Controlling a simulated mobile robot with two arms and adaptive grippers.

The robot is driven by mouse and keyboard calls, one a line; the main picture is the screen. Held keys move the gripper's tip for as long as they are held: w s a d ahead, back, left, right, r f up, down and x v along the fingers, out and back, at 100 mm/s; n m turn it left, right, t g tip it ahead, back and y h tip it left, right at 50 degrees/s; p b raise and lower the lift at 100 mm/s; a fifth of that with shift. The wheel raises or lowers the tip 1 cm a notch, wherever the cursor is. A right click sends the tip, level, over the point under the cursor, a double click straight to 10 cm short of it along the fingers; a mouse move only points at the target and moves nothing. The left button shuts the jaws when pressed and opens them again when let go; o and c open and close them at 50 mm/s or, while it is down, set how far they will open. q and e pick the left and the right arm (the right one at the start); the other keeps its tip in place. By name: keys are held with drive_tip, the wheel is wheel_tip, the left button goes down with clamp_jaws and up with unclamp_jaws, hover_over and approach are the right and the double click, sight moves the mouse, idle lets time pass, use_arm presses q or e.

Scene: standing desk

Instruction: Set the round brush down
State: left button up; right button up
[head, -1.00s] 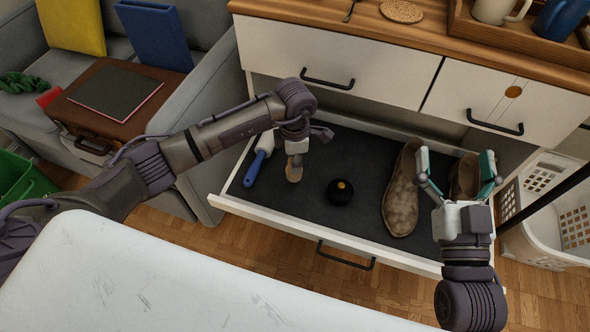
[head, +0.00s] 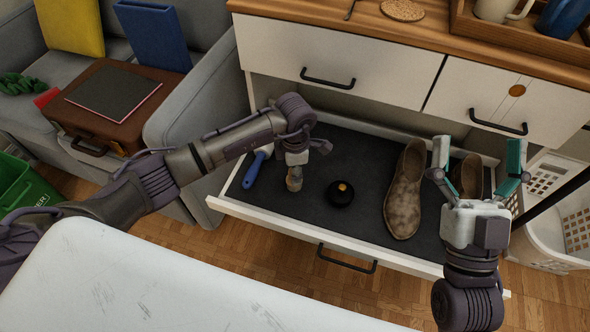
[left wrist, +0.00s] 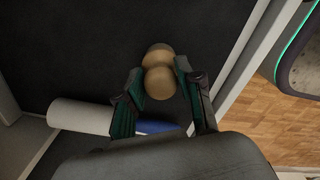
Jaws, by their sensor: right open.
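The round brush (head: 294,180) is a small tan, knobbed thing below my left gripper (head: 296,166), over the left part of the open drawer (head: 229,205). In the left wrist view the brush (left wrist: 158,80) sits between the two green-padded fingertips of my left gripper (left wrist: 160,83), which look shut on it. Its lower end is low over the dark drawer lining; I cannot tell whether it touches. My right gripper (head: 479,162) is open and empty, with its fingers in front of a brown shoe at the drawer's right.
A lint roller with a blue handle (head: 255,170) lies left of the brush, close to the left fingers. A black round thing (head: 340,194) and a brown shoe (head: 404,190) lie to the right. Bare lining shows between them. A white basket (head: 560,215) stands right of the drawer.

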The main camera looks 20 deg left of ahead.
use_arm(q)
drive_tip(key=shift+o, duration=1)
drive_tip(key=shift+r, duration=0.1)
drive_tip(key=shift+r, duration=0.15)
wheel_tip(320, 180, up, 5)
drive_tip(key=shift+r+p, duration=0.2)
drive_tip(key=shift+p, duration=0.95)
wheel_tip(320, 180, up, 6)
drive_tip(key=p, duration=0.1)
drive_tip(key=shift+r+p, duration=0.2)
drive_tip(key=shift+p, duration=0.15)
use_arm(e)
wheel_tip(320, 180, down, 15)
drive_tip(key=w+d+g+h, duration=0.1)
drive_tip(key=w+g+h, duration=0.1)
drive_tip(key=g, duration=0.8)
drive_tip(key=shift+d+f+g+h, duration=0.15)
drive_tip(key=shift+d+g+h, duration=0.2)
drive_tip(key=shift+h, duration=0.45)
